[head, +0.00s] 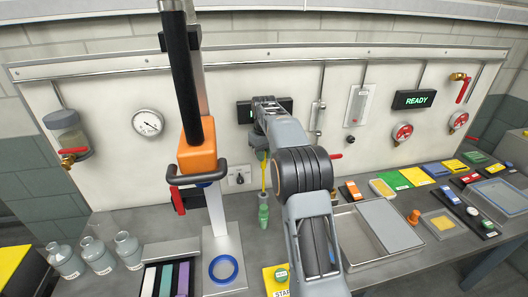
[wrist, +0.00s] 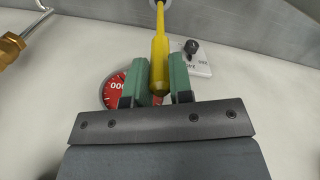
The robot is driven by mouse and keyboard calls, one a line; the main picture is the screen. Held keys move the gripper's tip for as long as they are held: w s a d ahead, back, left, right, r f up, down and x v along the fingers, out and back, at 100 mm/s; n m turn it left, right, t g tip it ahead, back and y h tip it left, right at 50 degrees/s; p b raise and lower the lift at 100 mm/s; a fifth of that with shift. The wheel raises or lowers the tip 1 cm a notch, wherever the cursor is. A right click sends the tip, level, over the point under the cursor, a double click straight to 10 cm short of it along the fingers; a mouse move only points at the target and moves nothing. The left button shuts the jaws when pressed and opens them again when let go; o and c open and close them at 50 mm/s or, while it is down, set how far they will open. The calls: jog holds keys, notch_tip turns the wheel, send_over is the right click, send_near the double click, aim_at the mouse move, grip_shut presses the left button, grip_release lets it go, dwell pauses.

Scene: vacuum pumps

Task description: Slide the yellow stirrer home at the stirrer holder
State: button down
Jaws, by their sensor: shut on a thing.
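The yellow stirrer (wrist: 160,50) is between the green fingertips of my gripper (wrist: 158,84) in the wrist view. My gripper is shut on its thick end, and its thin shaft runs to the top edge of that view. In the head view the stirrer (head: 263,178) hangs roughly upright below my arm, close in front of the wall panel. A green bottle-shaped piece (head: 263,212) shows just below it on the bench. I cannot tell whether this piece is the stirrer holder, or whether the stirrer touches it. My arm partly hides the gripper there.
An orange clamp (head: 197,158) on a tall stand is close on the left. A blue ring (head: 223,268) lies at its base. A metal tray (head: 372,236) and an orange cone (head: 413,217) are to the right. Glass bottles (head: 97,254) stand far left.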

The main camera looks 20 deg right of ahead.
aim_at(264, 169)
jog(key=shift+p, duration=1.15)
jog(key=shift+f+p, duration=0.2)
jog(key=shift+p, duration=0.1)
jog(key=shift+f, duration=0.2)
jog(key=shift+f+b, duration=0.3)
jog(key=shift+f, duration=0.1)
jog(key=shift+f+b, duration=1.8)
jog(key=shift+f, duration=1.8)
jog(key=c, duration=0.9)
grip_release()
jog(key=shift+c, duration=0.2)
jog(key=shift+r, duration=0.1)
